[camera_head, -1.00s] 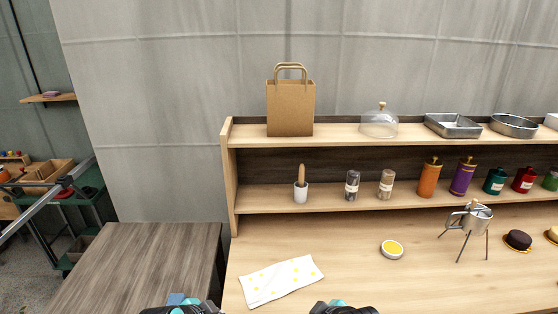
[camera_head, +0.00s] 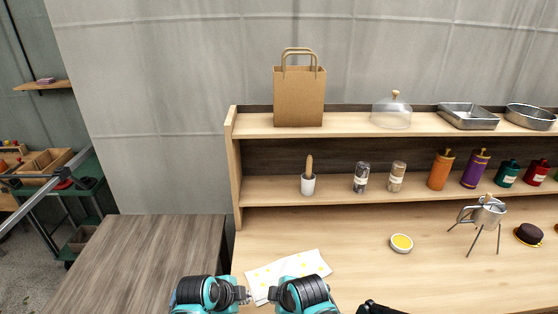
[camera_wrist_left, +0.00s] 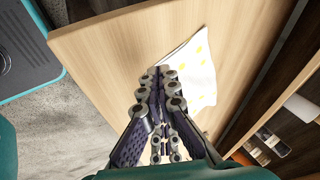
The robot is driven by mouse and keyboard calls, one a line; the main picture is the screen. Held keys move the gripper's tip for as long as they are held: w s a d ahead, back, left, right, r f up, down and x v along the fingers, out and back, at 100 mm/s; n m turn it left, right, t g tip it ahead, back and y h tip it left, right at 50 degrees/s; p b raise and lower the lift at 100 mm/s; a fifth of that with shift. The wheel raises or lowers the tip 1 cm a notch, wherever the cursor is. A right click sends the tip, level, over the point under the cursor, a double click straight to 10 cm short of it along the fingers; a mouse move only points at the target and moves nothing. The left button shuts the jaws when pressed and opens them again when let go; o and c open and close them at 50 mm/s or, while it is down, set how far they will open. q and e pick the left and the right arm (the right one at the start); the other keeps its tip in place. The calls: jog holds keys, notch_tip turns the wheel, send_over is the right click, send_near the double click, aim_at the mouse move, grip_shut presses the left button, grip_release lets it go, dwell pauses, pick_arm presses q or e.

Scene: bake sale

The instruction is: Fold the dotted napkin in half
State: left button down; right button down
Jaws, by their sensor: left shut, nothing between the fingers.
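The white napkin (camera_head: 298,265) with yellow dots lies flat near the front of the light wood counter. In the head view my teal and black arm parts cover its near edge. It also shows in the left wrist view (camera_wrist_left: 200,78), just right of my left gripper (camera_wrist_left: 156,78). The left gripper's fingers are together and empty, low over the counter by the napkin's near edge. I cannot tell whether they touch the cloth. A dark part at the bottom edge of the head view, right of the napkin, may be my right gripper; its fingers do not show clearly.
A dark wood table (camera_head: 150,265) adjoins at left. The counter around the napkin is clear.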

pick_arm(q)
jog(key=shift+s, duration=0.15)
pick_arm(e)
jog(key=shift+s, duration=0.15)
pick_arm(q)
jog(key=shift+f+b, duration=0.55)
jog(key=shift+b, duration=0.05)
pick_arm(e)
jog(key=shift+f, duration=0.55)
pick_arm(q)
jog(key=shift+r, duration=0.1)
pick_arm(e)
jog(key=shift+r, duration=0.1)
pick_arm(q)
jog(key=shift+f+p, duration=0.35)
jog(key=shift+f, duration=0.05)
pick_arm(e)
jog(key=shift+r, duration=0.25)
jog(key=shift+f, duration=0.4)
pick_arm(q)
jog(key=shift+r, duration=0.1)
pick_arm(e)
jog(key=shift+r, duration=0.1)
